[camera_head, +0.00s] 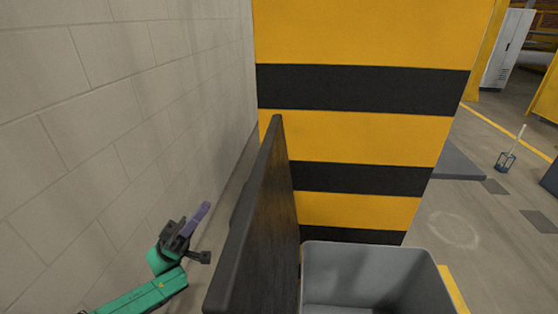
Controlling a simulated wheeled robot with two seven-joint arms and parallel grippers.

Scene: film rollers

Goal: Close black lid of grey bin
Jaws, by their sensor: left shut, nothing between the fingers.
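The grey bin (372,262) stands at the bottom centre-right, with its open top and inner walls showing. Its black lid (268,225) stands upright along the bin's left side, so the bin is open. My left gripper (197,222) is at the lower left, on the wall side of the lid. It is shut and empty, and a gap shows between it and the lid. The lower part of the bin is out of frame. My right gripper is not in view.
A yellow and black striped pillar (350,135) rises directly behind the bin and lid. A pale block wall (110,120) runs along the left, close to my left arm.

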